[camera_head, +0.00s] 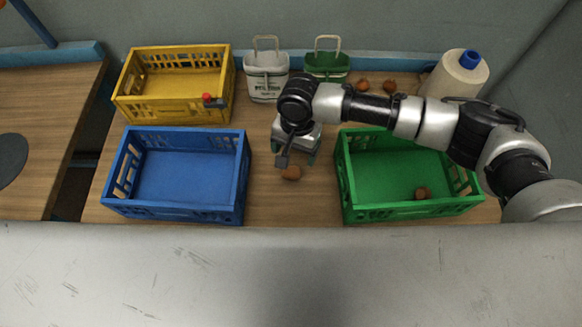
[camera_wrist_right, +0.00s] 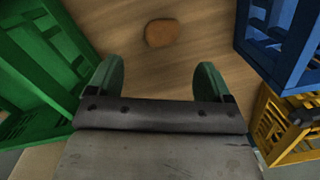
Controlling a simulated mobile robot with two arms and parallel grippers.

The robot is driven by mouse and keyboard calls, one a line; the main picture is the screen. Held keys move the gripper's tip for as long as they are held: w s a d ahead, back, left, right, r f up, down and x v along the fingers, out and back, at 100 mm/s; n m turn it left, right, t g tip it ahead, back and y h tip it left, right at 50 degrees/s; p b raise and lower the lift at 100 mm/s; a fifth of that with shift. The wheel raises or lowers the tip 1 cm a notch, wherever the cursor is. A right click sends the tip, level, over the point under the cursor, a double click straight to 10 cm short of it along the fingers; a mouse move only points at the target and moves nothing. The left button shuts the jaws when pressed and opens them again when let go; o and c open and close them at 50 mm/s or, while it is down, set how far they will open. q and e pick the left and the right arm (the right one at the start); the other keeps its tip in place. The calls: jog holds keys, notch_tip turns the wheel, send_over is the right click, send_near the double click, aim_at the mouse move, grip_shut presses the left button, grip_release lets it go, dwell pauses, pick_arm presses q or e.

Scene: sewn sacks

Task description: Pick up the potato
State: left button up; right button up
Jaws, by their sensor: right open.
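A brown potato (camera_head: 291,173) lies on the wooden table between the blue crate and the green crate. It also shows in the right wrist view (camera_wrist_right: 161,33), ahead of the fingers. My right gripper (camera_head: 299,152) is above the table close to the potato, pointing down. In the right wrist view my right gripper (camera_wrist_right: 155,80) has its two green fingers apart with nothing between them. The potato is beyond the fingertips and not touched. My left gripper is not in view.
A blue crate (camera_head: 178,212) stands left, empty. A green crate (camera_head: 410,211) stands right with a brown item (camera_head: 423,193) inside. A yellow crate (camera_head: 178,111), white sack (camera_head: 266,77), green sack (camera_head: 327,66), brown items (camera_head: 363,85) and a white spool (camera_head: 456,78) are behind.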

aim_at(291, 170)
jog(key=f, duration=0.2)
jog(key=s+f, duration=0.1)
jog(key=f, duration=0.2)
jog(key=f+p, duration=0.1)
jog(key=f, duration=0.2)
jog(key=shift+s+a, duration=0.2)
jog(key=shift+a, duration=0.2)
jog(key=c, duration=1)
